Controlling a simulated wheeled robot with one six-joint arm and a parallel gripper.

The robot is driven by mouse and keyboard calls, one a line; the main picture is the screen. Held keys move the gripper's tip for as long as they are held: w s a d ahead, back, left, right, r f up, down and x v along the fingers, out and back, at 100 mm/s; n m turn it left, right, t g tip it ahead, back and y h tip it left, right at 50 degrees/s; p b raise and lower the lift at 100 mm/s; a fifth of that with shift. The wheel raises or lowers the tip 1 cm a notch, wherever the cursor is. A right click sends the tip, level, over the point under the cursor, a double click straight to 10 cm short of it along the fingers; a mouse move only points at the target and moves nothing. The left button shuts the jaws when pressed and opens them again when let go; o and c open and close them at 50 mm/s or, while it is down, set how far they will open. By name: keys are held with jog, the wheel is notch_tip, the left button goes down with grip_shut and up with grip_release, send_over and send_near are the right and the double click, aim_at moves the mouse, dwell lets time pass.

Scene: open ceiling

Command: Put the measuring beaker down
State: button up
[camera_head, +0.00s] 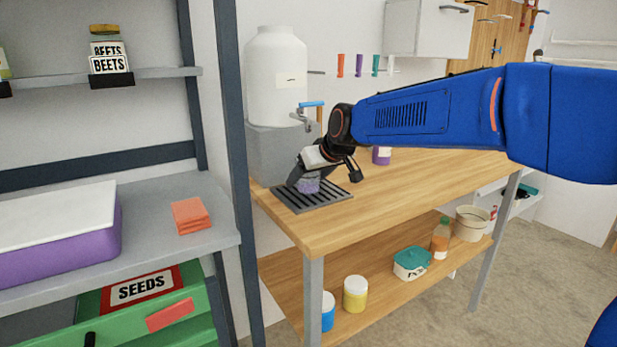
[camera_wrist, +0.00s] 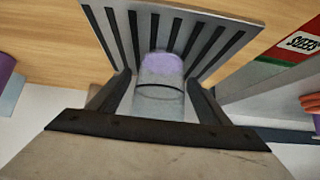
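The measuring beaker (camera_wrist: 160,100) is clear, with purple contents at its far end in the wrist view. It sits between the two fingers of my gripper (camera_wrist: 160,82), which look closed on its sides. The gripper hides the upper part of the beaker there. I cannot tell whether its base touches the tray.
The tray lies at the left end of the wooden bench (camera_head: 400,188). A white water tank (camera_head: 276,75) with a blue-handled tap (camera_head: 306,115) stands behind it. A purple-labelled container (camera_head: 381,156) stands farther right. A grey shelf rack (camera_head: 236,120) borders the left.

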jog(key=shift+r, duration=0.2)
jog(key=v, duration=1.2)
jog(key=shift+d, duration=0.1)
jog(key=s+d+f+m+g+h, duration=0.1)
jog(key=s+d+f+m, duration=0.1)
jog(key=s+d+f, duration=0.6)
jog(key=s+d+f+m+h, duration=0.2)
jog(key=s+d+f, duration=0.6)
jog(key=s, duration=0.6)
jog(key=s+d+f+m+g+h, duration=0.1)
jog(key=s+d+f+m+h, duration=0.1)
jog(key=s+d+f, duration=0.5)
jog(key=s+d, duration=0.4)
jog(key=shift+d+f+m+g, duration=0.3)
jog(key=shift+f+m, duration=0.1)
jog(key=shift+w, duration=0.1)
